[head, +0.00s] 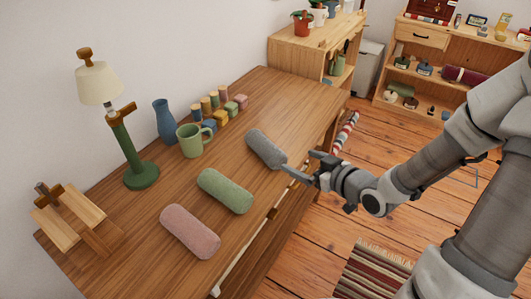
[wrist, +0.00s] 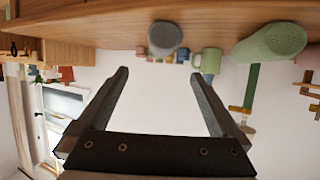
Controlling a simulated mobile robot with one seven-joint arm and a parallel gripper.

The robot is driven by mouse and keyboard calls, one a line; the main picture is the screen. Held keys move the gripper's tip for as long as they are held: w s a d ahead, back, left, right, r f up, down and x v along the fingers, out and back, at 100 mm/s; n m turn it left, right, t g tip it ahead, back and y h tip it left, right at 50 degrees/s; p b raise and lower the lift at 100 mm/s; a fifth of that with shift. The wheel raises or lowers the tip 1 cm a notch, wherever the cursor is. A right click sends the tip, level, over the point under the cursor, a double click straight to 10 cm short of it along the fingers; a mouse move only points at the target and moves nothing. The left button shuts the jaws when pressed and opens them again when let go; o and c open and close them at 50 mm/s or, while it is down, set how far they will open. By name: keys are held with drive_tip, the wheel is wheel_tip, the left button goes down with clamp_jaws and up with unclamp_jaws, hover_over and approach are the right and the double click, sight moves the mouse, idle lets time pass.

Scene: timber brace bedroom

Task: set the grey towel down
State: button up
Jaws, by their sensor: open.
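The grey towel (head: 263,146) is a rolled cylinder lying on the wooden table (head: 290,102), near its right edge. My gripper (head: 289,168) is at the towel's near right end, with its fingers pointing at it. In the wrist view the towel (wrist: 165,38) shows end-on, beyond the spread fingertips (wrist: 163,74), resting against the table surface, which appears at the top. The fingers are open with nothing between them. I cannot tell whether a fingertip touches the towel's end.
A green rolled towel (head: 225,190) and a pink one (head: 190,231) lie nearer on the table. A green mug (head: 192,141), blue vase (head: 165,122), small coloured blocks (head: 221,114), lamp (head: 128,150) and wooden stand (head: 70,217) stand behind. Bare tabletop lies beyond the grey towel.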

sight(268, 148)
drive_tip(key=b+x, duration=0.4)
drive_tip(key=x, duration=0.6)
drive_tip(key=shift+w+a+f, duration=0.15)
drive_tip(key=b+x, duration=0.2)
drive_tip(key=x, duration=0.2)
drive_tip(key=shift+a+f, duration=0.2)
drive_tip(key=shift+a, duration=0.05)
drive_tip(key=shift+w+a, duration=0.25)
drive_tip(key=shift+w, duration=0.1)
drive_tip(key=c, duration=1.5)
